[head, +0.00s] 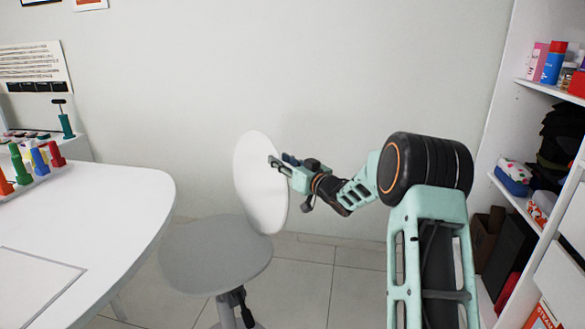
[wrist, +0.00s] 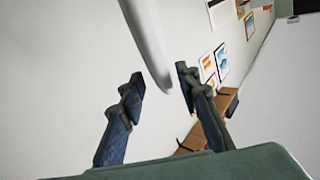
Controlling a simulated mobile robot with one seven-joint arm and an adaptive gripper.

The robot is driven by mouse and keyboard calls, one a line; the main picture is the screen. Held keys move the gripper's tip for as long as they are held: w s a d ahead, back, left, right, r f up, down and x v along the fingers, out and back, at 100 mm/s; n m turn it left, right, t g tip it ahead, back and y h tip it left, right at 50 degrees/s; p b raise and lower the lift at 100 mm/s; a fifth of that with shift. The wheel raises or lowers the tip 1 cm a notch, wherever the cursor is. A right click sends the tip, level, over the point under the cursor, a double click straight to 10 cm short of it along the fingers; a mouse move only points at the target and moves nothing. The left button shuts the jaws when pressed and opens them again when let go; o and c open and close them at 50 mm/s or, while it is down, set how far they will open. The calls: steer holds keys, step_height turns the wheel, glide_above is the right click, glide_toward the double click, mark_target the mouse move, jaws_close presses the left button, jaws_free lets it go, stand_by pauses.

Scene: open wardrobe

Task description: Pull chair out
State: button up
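The chair has a white oval backrest (head: 255,190) and a round grey seat (head: 213,262) on a dark post, beside the white table in the head view. My gripper (head: 278,162) is at the upper right part of the backrest, overlapping it in the picture. In the wrist view, my gripper's two dark fingers (wrist: 160,78) are spread apart. The pale edge of the backrest (wrist: 148,40) comes down from the top into the gap between the fingertips, with space showing on both sides. How deep it sits between them is hard to tell.
The white table (head: 130,205) with coloured pegs (head: 38,160) is at the left. An open wardrobe with filled shelves (head: 520,200) stands at the right. A plain wall is behind the chair.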

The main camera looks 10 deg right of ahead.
steer(key=v, duration=0.6)
steer(key=shift+s+d, duration=0.1)
